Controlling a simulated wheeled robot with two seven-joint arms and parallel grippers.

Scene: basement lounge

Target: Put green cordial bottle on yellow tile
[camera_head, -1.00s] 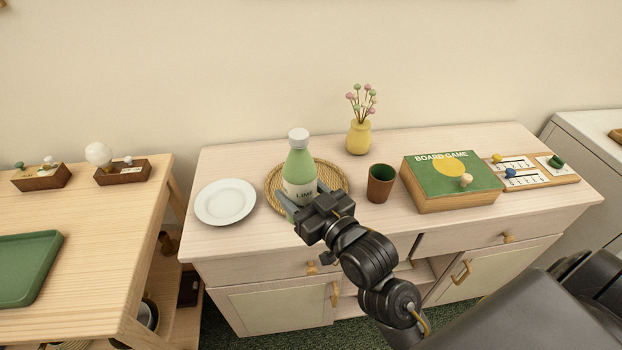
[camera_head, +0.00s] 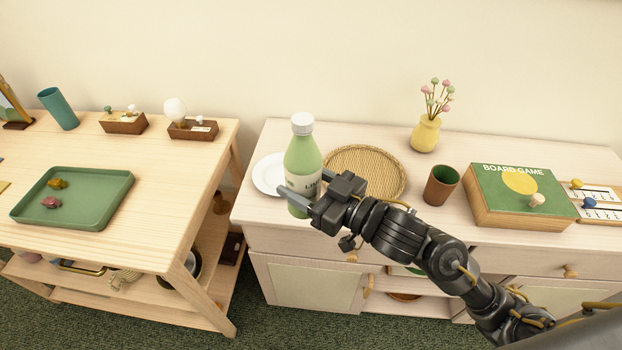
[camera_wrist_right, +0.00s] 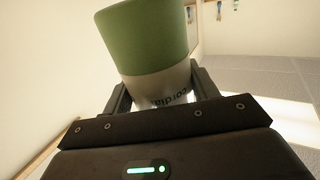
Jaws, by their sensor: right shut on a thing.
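The green cordial bottle (camera_head: 303,158), with a white cap and a pale label, is upright in the head view. My right gripper (camera_head: 311,190) is shut around its lower part. The bottle overlaps the white plate (camera_head: 266,174) in the picture, left of the woven mat (camera_head: 366,170), and looks lifted off the cabinet. In the right wrist view the bottle (camera_wrist_right: 150,45) sits between both fingers, its label partly hidden. A small yellow flat piece (camera_head: 4,186) shows at the left edge of the wooden table; most of it is cut off. My left gripper is not in view.
The wooden table (camera_head: 140,240) at left carries a green tray (camera_head: 110,212), a teal cup (camera_head: 59,108) and small wooden boxes. A gap separates it from the cabinet. A brown cup (camera_head: 440,186), yellow vase (camera_head: 425,134) and board game (camera_head: 515,190) stand right of the mat.

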